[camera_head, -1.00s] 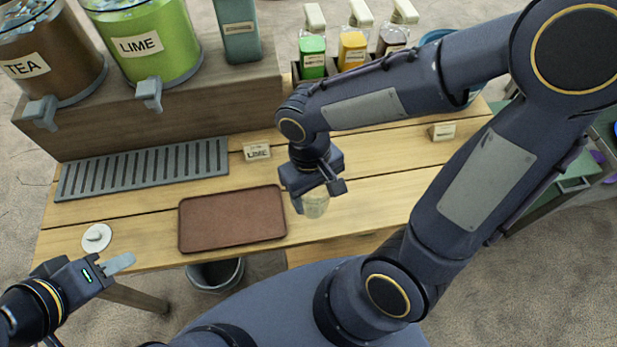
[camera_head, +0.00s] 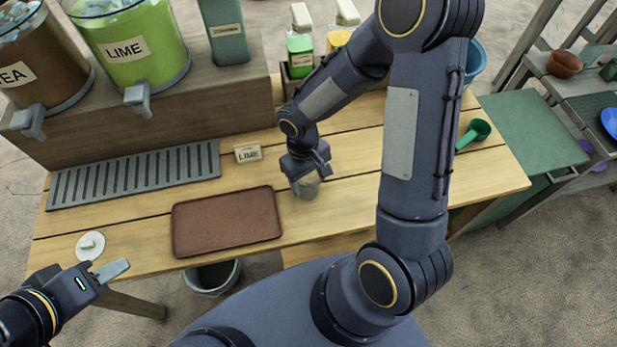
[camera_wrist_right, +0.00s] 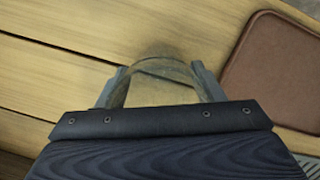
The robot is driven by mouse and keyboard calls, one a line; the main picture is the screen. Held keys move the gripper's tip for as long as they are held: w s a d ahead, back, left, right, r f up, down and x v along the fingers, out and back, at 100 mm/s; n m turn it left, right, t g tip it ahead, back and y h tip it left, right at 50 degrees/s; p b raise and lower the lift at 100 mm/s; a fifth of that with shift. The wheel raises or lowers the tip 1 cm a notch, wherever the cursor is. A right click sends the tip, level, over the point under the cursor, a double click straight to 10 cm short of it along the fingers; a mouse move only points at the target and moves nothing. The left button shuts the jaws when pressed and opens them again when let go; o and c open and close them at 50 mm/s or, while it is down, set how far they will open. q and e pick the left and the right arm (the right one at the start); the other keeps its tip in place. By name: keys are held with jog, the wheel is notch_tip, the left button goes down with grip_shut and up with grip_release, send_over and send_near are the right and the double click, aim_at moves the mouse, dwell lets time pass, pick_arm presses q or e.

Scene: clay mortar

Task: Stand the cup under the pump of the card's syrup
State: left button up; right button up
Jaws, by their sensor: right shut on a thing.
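A clear cup (camera_head: 308,187) is on or just above the wooden table, right of the brown tray; I cannot tell if it touches the wood. My right gripper (camera_head: 306,178) is shut on it, and the cup (camera_wrist_right: 160,72) also shows between the fingers in the right wrist view. A green syrup bottle (camera_head: 300,60) and a yellow one (camera_head: 338,40), with white pumps, stand at the back; my right arm hides anything beside them. A card (camera_head: 248,153) reads LIME. My left gripper (camera_head: 110,270) is at the lower left, empty; its finger gap is unclear.
The brown tray (camera_head: 227,240) lies left of the cup, with a grey drip grate (camera_head: 135,174) behind it. A white lid-like disc (camera_head: 90,245) is at the left edge. LIME (camera_head: 125,50) and TEA (camera_head: 35,60) dispensers stand on a wooden riser. A green scoop (camera_head: 473,134) lies at right.

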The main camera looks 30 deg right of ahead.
jog(key=shift+f, duration=0.2)
jog(key=o, duration=1)
jog(key=shift+c, duration=0.2)
jog(key=shift+r, duration=0.15)
